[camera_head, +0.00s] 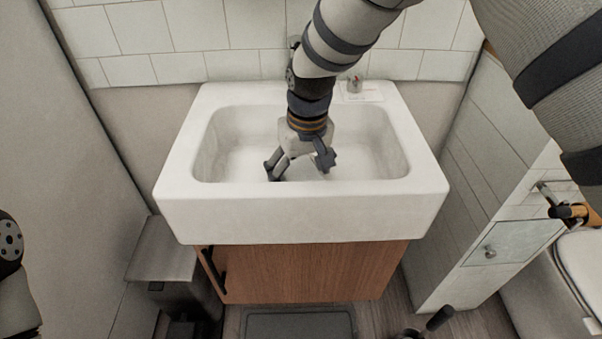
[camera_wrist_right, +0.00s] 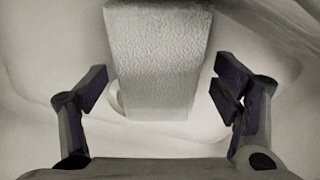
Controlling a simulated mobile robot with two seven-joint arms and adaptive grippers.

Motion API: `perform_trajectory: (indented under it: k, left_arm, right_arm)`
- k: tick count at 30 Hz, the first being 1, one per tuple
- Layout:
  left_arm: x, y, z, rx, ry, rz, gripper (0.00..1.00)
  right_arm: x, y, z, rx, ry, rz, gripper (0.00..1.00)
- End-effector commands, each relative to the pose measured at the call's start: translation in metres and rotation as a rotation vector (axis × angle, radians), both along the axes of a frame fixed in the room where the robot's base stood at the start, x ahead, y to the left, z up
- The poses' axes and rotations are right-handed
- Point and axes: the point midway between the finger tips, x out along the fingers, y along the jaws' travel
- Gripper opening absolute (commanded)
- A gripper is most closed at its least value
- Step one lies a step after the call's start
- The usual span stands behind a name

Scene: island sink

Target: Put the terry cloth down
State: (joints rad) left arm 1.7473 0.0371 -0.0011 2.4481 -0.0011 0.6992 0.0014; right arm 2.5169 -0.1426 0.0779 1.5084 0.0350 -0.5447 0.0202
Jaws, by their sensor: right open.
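The terry cloth (camera_wrist_right: 158,65) is a pale, rough-textured folded block in the right wrist view. It lies between the two spread fingers of my right gripper (camera_wrist_right: 160,92), with a gap on each side. In the head view my right gripper (camera_head: 298,167) points down into the white sink basin (camera_head: 225,165), open. The cloth cannot be made out against the white basin in the head view. My left gripper is not in view; only part of my left arm shows at the left edge.
The sink's front rim (camera_head: 300,205) and side walls surround my right gripper. A wooden cabinet (camera_head: 310,270) is below, a grey bin (camera_head: 165,255) at left, and a tiled partition (camera_head: 480,160) at right.

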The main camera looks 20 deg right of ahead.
Motion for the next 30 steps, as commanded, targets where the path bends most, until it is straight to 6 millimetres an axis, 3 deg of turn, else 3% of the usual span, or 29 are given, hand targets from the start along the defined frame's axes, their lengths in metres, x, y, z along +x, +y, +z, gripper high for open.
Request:
perform_trajectory:
  k: [6, 12, 17, 30]
  left_arm:
    - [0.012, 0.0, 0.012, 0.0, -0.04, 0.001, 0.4]
    - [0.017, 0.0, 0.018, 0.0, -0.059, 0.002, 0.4]
    - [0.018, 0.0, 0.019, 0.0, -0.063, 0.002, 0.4]
    - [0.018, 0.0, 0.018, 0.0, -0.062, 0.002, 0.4]
  right_arm:
    - [-0.007, -0.001, 0.065, 0.002, -0.015, 0.0, 0.82]
    - [-0.014, -0.002, 0.106, 0.001, -0.01, 0.0, 0.82]
    - [-0.016, -0.002, 0.116, 0.0, -0.004, 0.0, 0.82]
    - [-0.017, -0.002, 0.115, 0.0, -0.001, 0.0, 0.82]
